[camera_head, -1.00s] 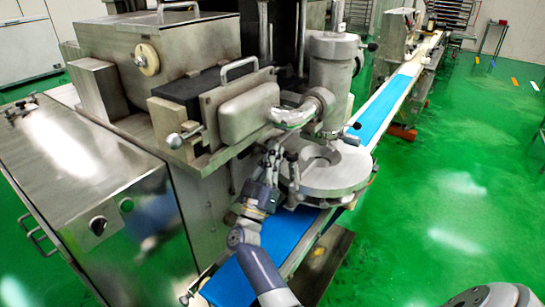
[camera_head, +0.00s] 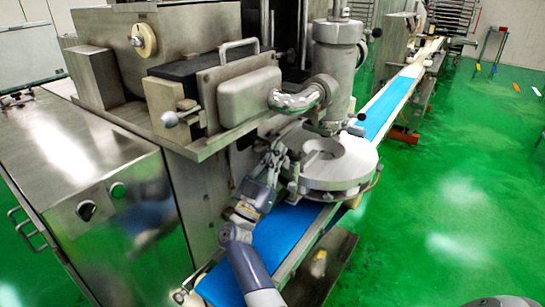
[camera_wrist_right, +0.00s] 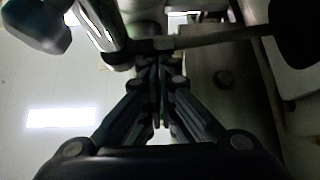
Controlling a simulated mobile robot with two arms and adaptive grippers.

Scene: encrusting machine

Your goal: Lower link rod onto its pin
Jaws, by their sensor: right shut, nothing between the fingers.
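My right gripper (camera_head: 275,150) is beside the left edge of the round metal disc housing (camera_head: 340,170), below the curved metal pipe. In the right wrist view its two fingers (camera_wrist_right: 158,65) come together and are shut, with nothing seen between them. A thin dark bar (camera_wrist_right: 215,37) crosses just beyond the fingertips in that view; it may be the link rod. I cannot tell whether the fingers touch it. In the head view the rod and its pin cannot be made out clearly among the small fittings at the disc's left edge. My left gripper is not in view.
The curved pipe (camera_head: 305,97) and upright cylinder (camera_head: 335,70) stand above and beside the gripper. A steel cabinet (camera_head: 75,160) fills the left. The blue conveyor belt (camera_head: 285,235) runs under the disc. Open green floor (camera_head: 450,210) lies to the right.

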